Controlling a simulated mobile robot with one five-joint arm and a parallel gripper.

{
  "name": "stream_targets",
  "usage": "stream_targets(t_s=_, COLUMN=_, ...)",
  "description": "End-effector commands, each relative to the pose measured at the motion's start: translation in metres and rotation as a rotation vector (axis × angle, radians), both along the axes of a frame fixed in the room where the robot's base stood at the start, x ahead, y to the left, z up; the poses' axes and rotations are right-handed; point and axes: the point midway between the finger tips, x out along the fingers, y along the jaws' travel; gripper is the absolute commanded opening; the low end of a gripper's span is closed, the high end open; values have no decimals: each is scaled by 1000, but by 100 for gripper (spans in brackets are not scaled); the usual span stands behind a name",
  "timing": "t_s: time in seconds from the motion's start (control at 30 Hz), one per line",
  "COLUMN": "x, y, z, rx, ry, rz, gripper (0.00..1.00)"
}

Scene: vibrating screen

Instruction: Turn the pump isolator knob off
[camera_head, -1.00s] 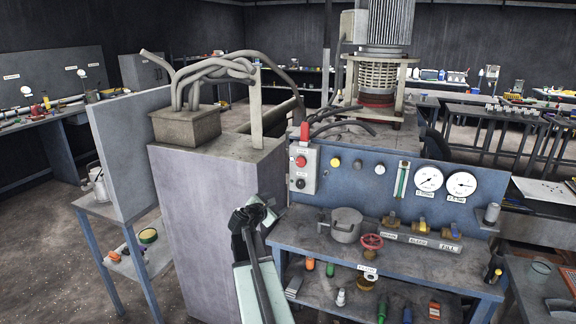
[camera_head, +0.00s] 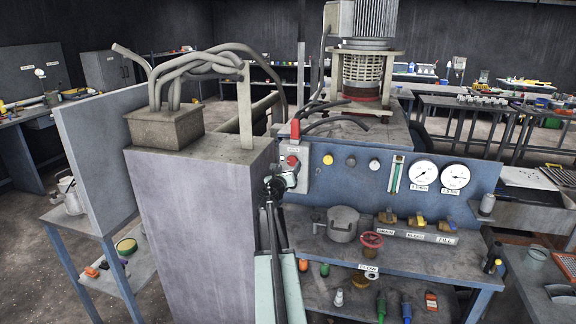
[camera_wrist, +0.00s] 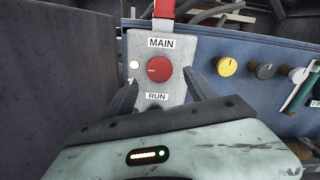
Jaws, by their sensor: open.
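A grey switch box (camera_wrist: 135,48) fills the middle of the wrist view. It carries a round red knob (camera_wrist: 159,69) under a "MAIN" label, with a "RUN" label below it. No label reads pump isolator. My gripper (camera_wrist: 161,92) is open and empty, its fingers to the lower left and lower right of the red knob. I cannot tell whether they touch anything. In the head view my gripper (camera_head: 275,187) overlaps the left edge of the box (camera_head: 303,166), and the red knob (camera_head: 292,160) shows just above it. The black knob lower on the box is hidden.
A red handle (camera_wrist: 164,9) stands above the box. To the right, a blue panel (camera_head: 330,185) carries a yellow knob (camera_head: 328,160), a dark knob (camera_wrist: 265,71) and gauges (camera_head: 424,173). A tall grey cabinet (camera_head: 190,215) stands close on the left. A pot (camera_head: 343,224) sits on the bench.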

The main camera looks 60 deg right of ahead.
Motion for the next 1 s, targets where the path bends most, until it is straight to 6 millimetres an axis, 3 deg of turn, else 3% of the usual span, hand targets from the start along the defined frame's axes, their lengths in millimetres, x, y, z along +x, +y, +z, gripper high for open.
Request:
stream_targets(t_s=0.03, x=6, y=-13, z=0, rx=0, ry=-1, rz=0, gripper=65)
stream_targets(t_s=0.2, x=15, y=-35, z=0, rx=0, ry=-1, rz=3, gripper=65)
stream_targets(t_s=0.47, x=15, y=-36, z=0, rx=1, ry=-2, rz=4, gripper=65)
stream_targets(t_s=0.6, x=15, y=-36, z=0, rx=1, ry=-2, rz=4, gripper=26)
stream_targets(t_s=0.7, x=15, y=-36, z=0, rx=1, ry=-2, rz=4, gripper=3)
stream_targets(t_s=1.0, x=18, y=-33, z=0, rx=13, ry=-41, rz=8, gripper=3)
